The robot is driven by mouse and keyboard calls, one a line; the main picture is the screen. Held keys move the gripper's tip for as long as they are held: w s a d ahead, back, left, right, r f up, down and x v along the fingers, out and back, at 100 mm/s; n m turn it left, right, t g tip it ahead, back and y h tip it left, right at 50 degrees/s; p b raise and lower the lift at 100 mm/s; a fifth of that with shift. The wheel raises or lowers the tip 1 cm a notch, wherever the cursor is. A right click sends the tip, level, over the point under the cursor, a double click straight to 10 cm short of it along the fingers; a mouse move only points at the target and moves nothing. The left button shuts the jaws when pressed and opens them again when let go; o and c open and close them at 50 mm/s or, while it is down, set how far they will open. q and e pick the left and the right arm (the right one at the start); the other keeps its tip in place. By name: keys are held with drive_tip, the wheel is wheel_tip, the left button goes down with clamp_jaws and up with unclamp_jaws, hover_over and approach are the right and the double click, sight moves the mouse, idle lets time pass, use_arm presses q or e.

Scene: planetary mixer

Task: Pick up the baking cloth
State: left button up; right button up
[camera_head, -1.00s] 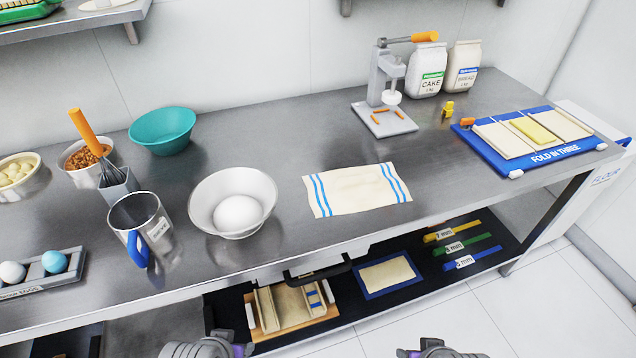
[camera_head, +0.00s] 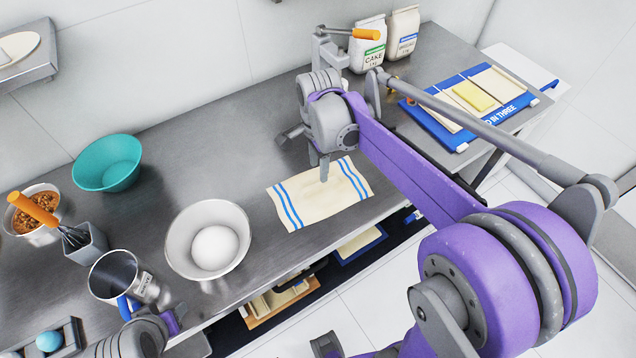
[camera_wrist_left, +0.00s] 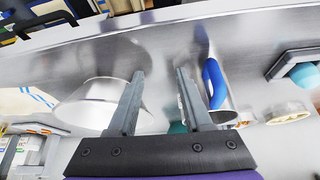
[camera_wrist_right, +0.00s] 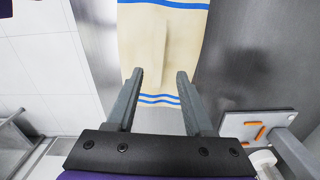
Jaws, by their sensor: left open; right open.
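The baking cloth (camera_head: 308,207) is cream with blue stripes near its two short ends. It lies flat on the steel worktop, near the front edge. My right gripper (camera_head: 324,172) is open above the cloth, by its right part. In the right wrist view the cloth (camera_wrist_right: 160,55) runs up from between the open fingers (camera_wrist_right: 158,82), with a striped end near the fingertips; I cannot tell whether they touch it. My left gripper (camera_wrist_left: 160,82) is open and empty at the counter's front, near the white bowl and the metal jug.
A white bowl (camera_head: 178,238) with a dough ball (camera_head: 214,247) stands left of the cloth. A metal jug (camera_head: 112,275) with a blue handle stands beside it. A teal bowl (camera_head: 107,163) is behind. A blue folding board (camera_head: 437,126) lies at the right.

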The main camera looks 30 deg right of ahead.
sight(320, 184)
drive_tip(key=shift+s+f, duration=0.15)
drive_tip(key=shift+f, duration=0.35)
drive_tip(key=shift+s+f, duration=0.15)
drive_tip(key=shift+f, duration=0.35)
drive_tip(key=shift+w+f, duration=0.15)
drive_tip(key=shift+f, duration=0.2)
drive_tip(key=f, duration=0.4)
drive_tip(key=shift+d+f, duration=0.2)
drive_tip(key=shift+f, duration=0.2)
clamp_jaws()
